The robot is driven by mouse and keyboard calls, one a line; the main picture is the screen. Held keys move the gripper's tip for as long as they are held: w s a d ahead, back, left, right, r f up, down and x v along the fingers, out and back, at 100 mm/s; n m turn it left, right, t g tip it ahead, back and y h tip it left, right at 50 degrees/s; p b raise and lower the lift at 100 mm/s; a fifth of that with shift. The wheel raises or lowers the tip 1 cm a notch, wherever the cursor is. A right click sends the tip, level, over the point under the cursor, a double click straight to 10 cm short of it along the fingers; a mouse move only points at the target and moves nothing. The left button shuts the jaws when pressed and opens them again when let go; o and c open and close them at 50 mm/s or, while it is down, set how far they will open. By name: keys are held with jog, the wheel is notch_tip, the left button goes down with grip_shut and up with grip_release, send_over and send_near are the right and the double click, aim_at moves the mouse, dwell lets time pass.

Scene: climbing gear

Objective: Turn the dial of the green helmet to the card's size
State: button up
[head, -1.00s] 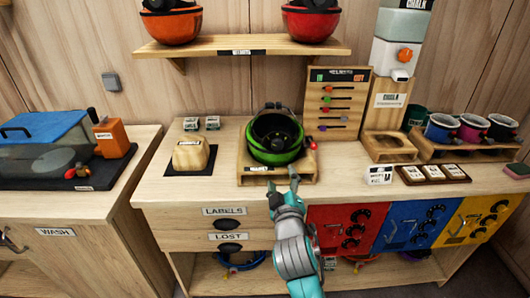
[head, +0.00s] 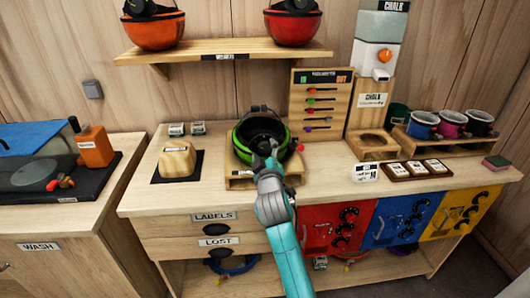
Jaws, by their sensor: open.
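The green helmet (head: 238,151) lies with its black inside facing up on a wooden stand (head: 237,181) on the counter. My gripper (head: 264,160) is open at the helmet's front right side and covers part of it. A dark round part inside the helmet, perhaps the dial, is partly behind the fingers; I cannot tell its setting or whether the fingers touch it. A small white card (head: 366,173) stands on the counter to the right; its print is too small to read surely.
A red knob (head: 300,147) is close to the helmet's right. A wooden block (head: 177,160) sits on a dark mat to the left. A board with coloured sliders (head: 320,103) stands behind. A shelf with orange and red helmets hangs above. Bare counter lies right of the stand.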

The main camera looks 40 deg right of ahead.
jog(key=shift+w+d, duration=0.1)
jog(key=shift+w, duration=0.1)
jog(key=c, duration=1.1)
jog(key=shift+c, duration=0.2)
jog(key=shift+m, duration=0.4)
jog(key=m, duration=1.1)
